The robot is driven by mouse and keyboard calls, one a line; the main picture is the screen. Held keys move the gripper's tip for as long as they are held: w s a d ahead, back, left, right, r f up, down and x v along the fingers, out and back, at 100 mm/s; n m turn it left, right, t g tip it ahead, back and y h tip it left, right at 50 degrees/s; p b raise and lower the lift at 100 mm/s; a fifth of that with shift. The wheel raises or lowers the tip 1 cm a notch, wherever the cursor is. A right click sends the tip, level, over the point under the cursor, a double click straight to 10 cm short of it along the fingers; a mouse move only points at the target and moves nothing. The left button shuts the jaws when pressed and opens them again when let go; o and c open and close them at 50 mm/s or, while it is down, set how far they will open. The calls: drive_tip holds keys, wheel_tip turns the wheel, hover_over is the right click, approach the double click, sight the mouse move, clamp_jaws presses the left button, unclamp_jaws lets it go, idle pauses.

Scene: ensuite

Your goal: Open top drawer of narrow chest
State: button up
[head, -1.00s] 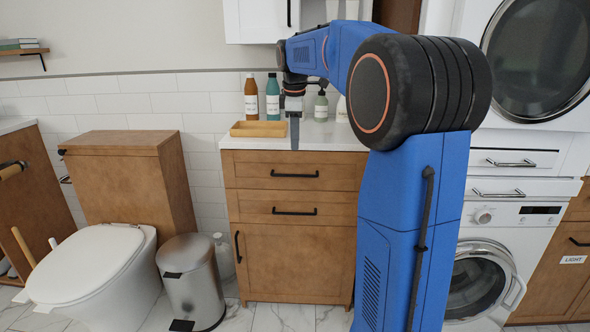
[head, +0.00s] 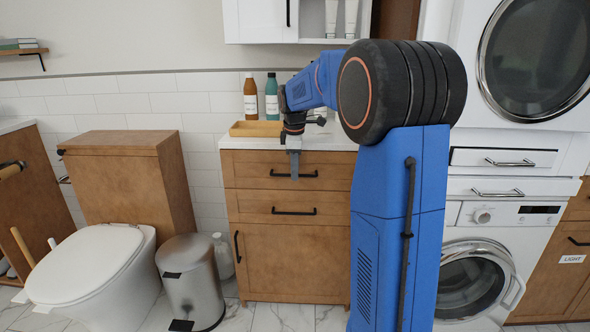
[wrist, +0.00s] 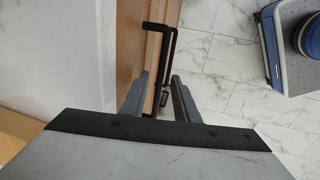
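The narrow wooden chest (head: 290,245) has two drawers above a door. Its top drawer (head: 247,170) is shut, with a black bar handle (head: 309,175). My gripper (head: 294,175) points down in front of this drawer, at the middle of the handle, hiding part of it. In the wrist view my gripper (wrist: 159,76) is open, its two grey fingers apart. The black handle (wrist: 170,48) runs down the picture between the fingertips. I cannot tell whether the fingers reach deep enough to straddle the bar. The second drawer (head: 247,205) is shut too.
On the white counter (head: 240,142) stand a brown bottle (head: 251,100), a teal bottle (head: 272,100) and a wooden tray (head: 256,128). A metal bin (head: 193,280) and a toilet (head: 95,265) stand left, a washing machine (head: 480,270) right. Tiled floor (wrist: 240,65) is clear before the chest.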

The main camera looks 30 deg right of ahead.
drive_tip(key=shift+c, duration=0.3)
clamp_jaws()
drive_tip(key=s+a, duration=0.6)
drive_tip(key=s, duration=0.3)
drive_tip(key=s+a, duration=0.7)
drive_tip(key=s, duration=0.3)
drive_tip(key=shift+s+a, duration=0.15)
drive_tip(key=shift+s, duration=0.15)
drive_tip(key=shift+o, duration=0.3)
unclamp_jaws()
wheel_tip(320, 180, up, 17)
drive_tip(key=s+a, duration=0.2)
drive_tip(key=shift+s, duration=0.4)
